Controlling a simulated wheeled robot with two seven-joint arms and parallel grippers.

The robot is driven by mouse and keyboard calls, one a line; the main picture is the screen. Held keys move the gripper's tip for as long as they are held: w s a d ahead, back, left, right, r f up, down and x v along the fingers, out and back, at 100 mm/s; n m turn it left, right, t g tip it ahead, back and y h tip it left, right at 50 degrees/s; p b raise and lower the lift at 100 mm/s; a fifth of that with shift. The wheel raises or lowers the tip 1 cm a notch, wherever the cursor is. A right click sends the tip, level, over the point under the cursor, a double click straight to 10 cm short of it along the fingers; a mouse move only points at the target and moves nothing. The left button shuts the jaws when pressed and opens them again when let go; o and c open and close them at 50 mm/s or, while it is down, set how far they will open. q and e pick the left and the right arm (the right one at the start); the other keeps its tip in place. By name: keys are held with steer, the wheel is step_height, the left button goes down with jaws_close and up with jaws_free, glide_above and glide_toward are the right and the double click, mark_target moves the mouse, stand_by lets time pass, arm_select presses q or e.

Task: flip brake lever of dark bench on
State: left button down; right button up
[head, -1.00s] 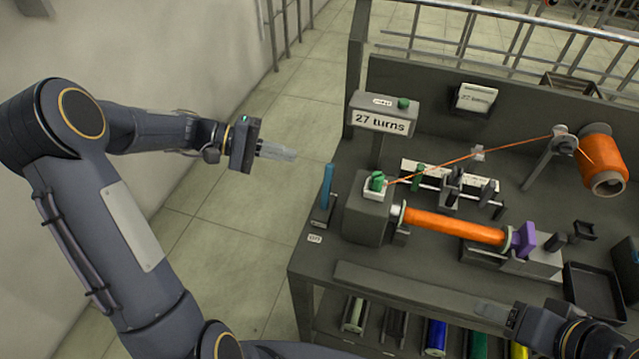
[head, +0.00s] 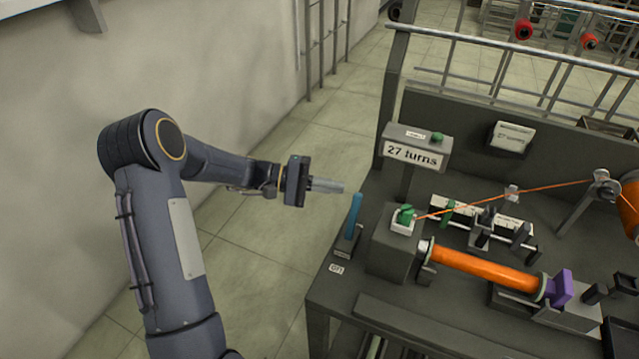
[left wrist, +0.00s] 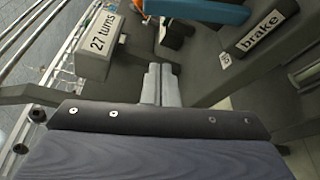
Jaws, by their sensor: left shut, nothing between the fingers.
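The dark bench (head: 345,300) fills the right of the head view. Its brake lever (head: 354,215) is a blue bar standing nearly upright at the bench's left edge. The lever also shows at the top of the left wrist view (left wrist: 205,11), near a "brake" label (left wrist: 262,32). My left gripper (head: 340,188) is shut and empty. In the head view its fingertips are just left of the lever's top, with a small gap. The closed fingers show in the left wrist view (left wrist: 161,85). My right gripper is not in view.
A winding head with a green knob (head: 406,214) stands right of the lever, below the "27 turns" display (head: 413,154). An orange bobbin (head: 485,268) lies to the right, with an orange thread above it. The floor left of the bench is clear.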

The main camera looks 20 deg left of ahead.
mark_target(353, 218)
arm_select(q)
steer(key=x, duration=0.5)
steer(key=shift+s+r+p, duration=0.15)
steer(key=shift+s+p, duration=0.05)
steer(key=shift+p, duration=0.15)
steer(key=s, duration=0.1)
steer(key=s+r, duration=0.1)
steer(key=s, duration=0.1)
steer(key=shift+s+a+p, duration=0.1)
steer(key=shift+s+p, duration=0.05)
steer(key=shift+p, duration=0.15)
steer(key=s+r+m+h+b, duration=0.1)
steer(key=s+m+b, duration=0.5)
steer(key=b, duration=1.3)
steer(key=shift+s+m+t+h+b, duration=0.2)
steer(key=shift+m+t+h+b, duration=0.2)
steer(key=shift+m+h, duration=0.5)
steer(key=shift+a, duration=0.15)
